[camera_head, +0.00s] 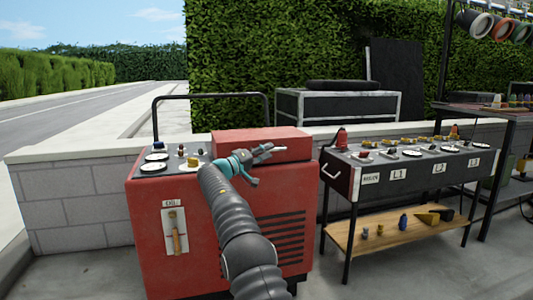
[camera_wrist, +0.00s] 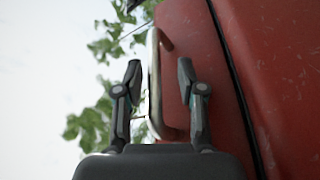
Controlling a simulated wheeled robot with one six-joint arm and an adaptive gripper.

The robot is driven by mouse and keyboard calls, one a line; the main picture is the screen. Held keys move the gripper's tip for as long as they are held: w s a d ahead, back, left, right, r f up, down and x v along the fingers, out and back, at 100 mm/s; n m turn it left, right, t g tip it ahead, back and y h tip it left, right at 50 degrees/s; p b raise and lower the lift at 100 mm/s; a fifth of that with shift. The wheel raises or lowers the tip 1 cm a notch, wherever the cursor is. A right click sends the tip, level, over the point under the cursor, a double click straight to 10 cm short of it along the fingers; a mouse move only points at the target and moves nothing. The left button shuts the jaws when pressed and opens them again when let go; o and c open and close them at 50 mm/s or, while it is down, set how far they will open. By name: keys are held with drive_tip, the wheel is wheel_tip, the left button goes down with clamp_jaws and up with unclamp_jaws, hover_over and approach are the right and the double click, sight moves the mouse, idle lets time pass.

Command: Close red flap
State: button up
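The red flap (camera_head: 262,138) is the raised red block on the top right of the red machine (camera_head: 160,260). Whether it stands open or shut is hard to tell. In the wrist view a red panel (camera_wrist: 188,28) carries a pale metal bar handle (camera_wrist: 154,85), and a dark seam parts it from a wider red surface. My gripper (camera_head: 272,150) is at the front of the red block. In the wrist view my gripper (camera_wrist: 160,72) is open, with one finger on each side of the handle. Contact with the handle is not clear.
A black panel table (camera_head: 341,180) with labels and several knobs stands to the right, with a wooden shelf (camera_head: 385,232) below. A black tube rail (camera_head: 210,96) rises behind the red machine. A low block wall (camera_head: 70,190) runs behind. The floor at the front left looks clear.

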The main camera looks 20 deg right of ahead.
drive_tip(key=v, duration=1.1)
drive_tip(key=shift+a, duration=0.3)
drive_tip(key=shift+f, duration=0.1)
drive_tip(key=s+d+r+n+y+p, duration=0.1)
drive_tip(key=s+d+r+y, duration=0.15)
drive_tip(key=s, duration=0.55)
drive_tip(key=s+d+r+n+g+y+p, duration=0.1)
drive_tip(key=s+y+p, duration=0.1)
drive_tip(key=s+y, duration=0.35)
drive_tip(key=s+d+r+n+y+p, duration=0.1)
drive_tip(key=s+d, duration=0.1)
drive_tip(key=s, duration=0.7)
drive_tip(key=s+a+f+y+p, duration=0.1)
drive_tip(key=s+a+f+y, duration=0.2)
drive_tip(key=s, duration=0.7)
drive_tip(key=s+a+f+y+p, duration=0.1)
drive_tip(key=s+a+f+y, duration=0.2)
drive_tip(key=s, duration=0.8)
drive_tip(key=s+a+f+t+y+p, duration=0.1)
drive_tip(key=s+a+f+y, duration=0.3)
drive_tip(key=s, duration=0.7)
drive_tip(key=shift+a+f+p, duration=0.35)
drive_tip(key=shift+a+p, duration=0.1)
drive_tip(key=shift+a, duration=0.4)
drive_tip(key=shift+s, duration=0.1)
